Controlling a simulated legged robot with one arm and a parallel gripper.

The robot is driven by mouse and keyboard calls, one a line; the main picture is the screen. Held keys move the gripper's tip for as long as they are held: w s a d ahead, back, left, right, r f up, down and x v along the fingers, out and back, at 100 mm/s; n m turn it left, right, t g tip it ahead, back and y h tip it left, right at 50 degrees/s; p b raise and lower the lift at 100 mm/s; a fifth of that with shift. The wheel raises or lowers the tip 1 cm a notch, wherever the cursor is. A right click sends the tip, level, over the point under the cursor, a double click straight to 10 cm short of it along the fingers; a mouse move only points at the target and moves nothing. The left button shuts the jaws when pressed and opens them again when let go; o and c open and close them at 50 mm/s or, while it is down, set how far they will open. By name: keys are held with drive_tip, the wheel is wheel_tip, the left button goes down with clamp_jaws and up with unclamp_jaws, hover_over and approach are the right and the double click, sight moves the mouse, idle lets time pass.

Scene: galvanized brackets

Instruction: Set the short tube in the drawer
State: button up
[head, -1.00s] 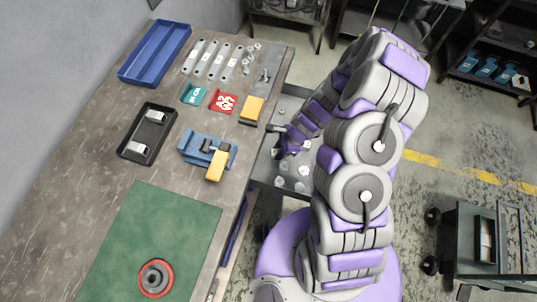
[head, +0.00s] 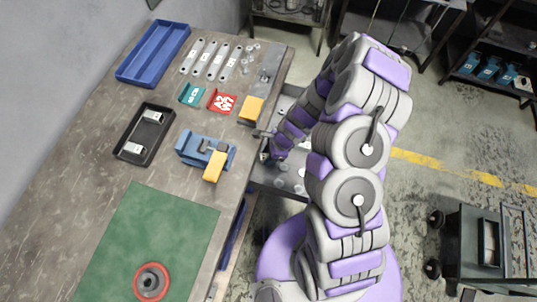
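The open drawer (head: 268,184) juts from the bench's right side, with several small pale round pieces inside. My gripper (head: 263,134) is at the bench's right edge, by the far part of the drawer. A small grey shape shows at its tip; I cannot tell whether this is the fingers or a held part, or whether the gripper is open. I cannot surely pick out the short tube. Two short silvery pieces, one far (head: 153,117) and one near (head: 132,149), lie in a black tray (head: 157,134). My arm hides part of the drawer.
A blue vise-like fixture (head: 192,146) with a yellow block (head: 214,166) and another yellow block (head: 251,108) stand near the bench edge.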

drive_tip(key=o, duration=0.3)
drive_tip(key=shift+a, duration=0.15)
drive_tip(key=p+v, duration=0.3)
drive_tip(key=v, duration=0.9)
wheel_tip(320, 180, up, 10)
drive_tip(key=n, duration=0.5)
hover_over(277, 164)
drive_tip(key=s+r+n, duration=0.4)
drive_tip(key=s+r, duration=0.1)
drive_tip(key=r, duration=0.2)
drive_tip(key=s+d+r+n+h, duration=0.1)
drive_tip(key=s+d+r+n, duration=0.1)
drive_tip(key=s, duration=0.4)
drive_tip(key=s+d+r+n+g+h, duration=0.1)
drive_tip(key=s+d+r+n+h, duration=0.1)
drive_tip(key=s+r, duration=0.4)
drive_tip(key=s+d+r+n+h, duration=0.1)
drive_tip(key=s+d+r+n, duration=0.3)
drive_tip(key=s, duration=0.2)
drive_tip(key=shift+d+r+g+h, duration=0.3)
drive_tip(key=shift+d, duration=0.05)
drive_tip(key=shift+w, duration=0.1)
